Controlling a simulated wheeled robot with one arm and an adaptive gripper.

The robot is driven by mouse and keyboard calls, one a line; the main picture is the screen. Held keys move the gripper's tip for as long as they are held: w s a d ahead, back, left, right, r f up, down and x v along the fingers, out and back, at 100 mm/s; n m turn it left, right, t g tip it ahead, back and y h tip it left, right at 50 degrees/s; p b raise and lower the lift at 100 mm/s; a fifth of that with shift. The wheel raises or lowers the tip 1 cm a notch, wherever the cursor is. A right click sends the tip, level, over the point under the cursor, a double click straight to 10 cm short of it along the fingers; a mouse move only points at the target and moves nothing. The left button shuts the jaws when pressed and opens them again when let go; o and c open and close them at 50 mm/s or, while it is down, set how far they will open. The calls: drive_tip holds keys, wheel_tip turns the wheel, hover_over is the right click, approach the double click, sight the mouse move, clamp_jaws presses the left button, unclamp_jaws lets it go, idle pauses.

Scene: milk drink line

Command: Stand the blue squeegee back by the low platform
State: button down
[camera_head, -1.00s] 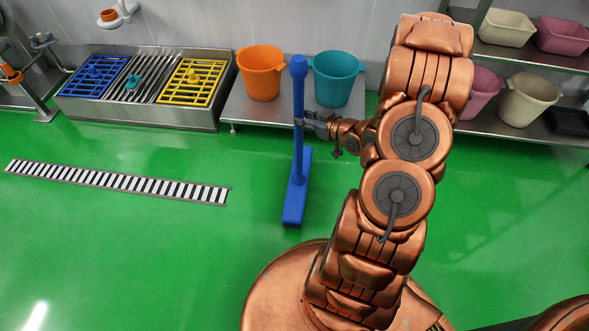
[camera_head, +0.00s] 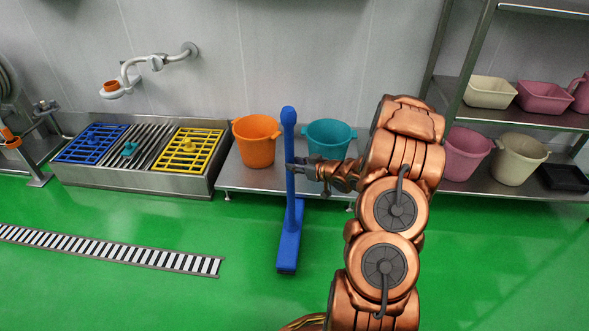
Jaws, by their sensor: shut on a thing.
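The blue squeegee (camera_head: 290,190) stands upright, its long head low at the green floor and its handle pointing up. I cannot tell whether the head touches the floor. My gripper (camera_head: 292,168) is shut on the handle, reaching in from the right. The low platform (camera_head: 235,177) is a steel bench along the wall behind the squeegee. An orange bucket (camera_head: 256,142) and a teal bucket (camera_head: 327,137) stand on it, one on each side of the handle in the picture. My arm hides the platform's right end.
A steel trough with blue (camera_head: 92,143) and yellow (camera_head: 188,150) grates stands left of the platform. A floor drain grating (camera_head: 110,248) lies at front left. Shelves (camera_head: 520,118) with tubs and buckets stand at right. The green floor between is clear.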

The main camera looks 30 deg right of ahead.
sight(290, 184)
drive_tip(key=w+f+b, duration=0.1)
drive_tip(key=f, duration=0.1)
drive_tip(key=w+d+f+b, duration=0.1)
drive_tip(key=w, duration=0.1)
drive_tip(key=shift+w+d+f, duration=0.1)
drive_tip(key=shift+d+f, duration=0.1)
drive_tip(key=shift+f, duration=0.15)
drive_tip(key=c, duration=0.8)
unclamp_jaws()
